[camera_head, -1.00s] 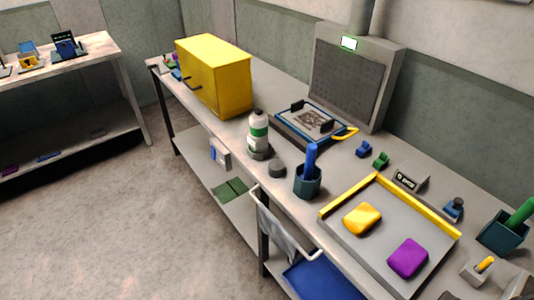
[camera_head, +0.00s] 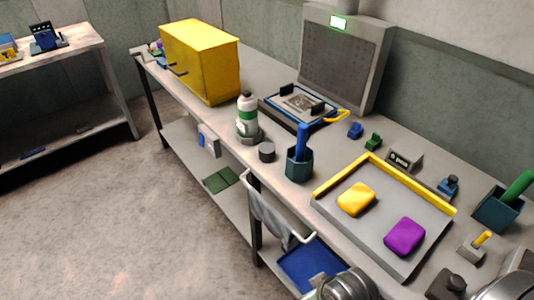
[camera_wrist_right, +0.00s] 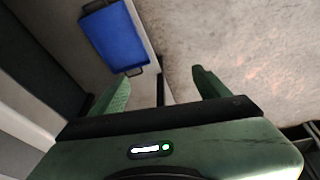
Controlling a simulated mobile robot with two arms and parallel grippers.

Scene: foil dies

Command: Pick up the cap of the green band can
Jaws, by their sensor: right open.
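The green band can (camera_head: 246,116) stands upright on the near edge of the long bench in the head view. My left gripper is not in view.
A dark cup with a blue item (camera_head: 300,165) stands right of the can. A yellow box (camera_head: 200,62) is to the left, a framed plate (camera_head: 298,105) behind. A tray with yellow edges (camera_head: 335,211) holds a yellow and a purple block.

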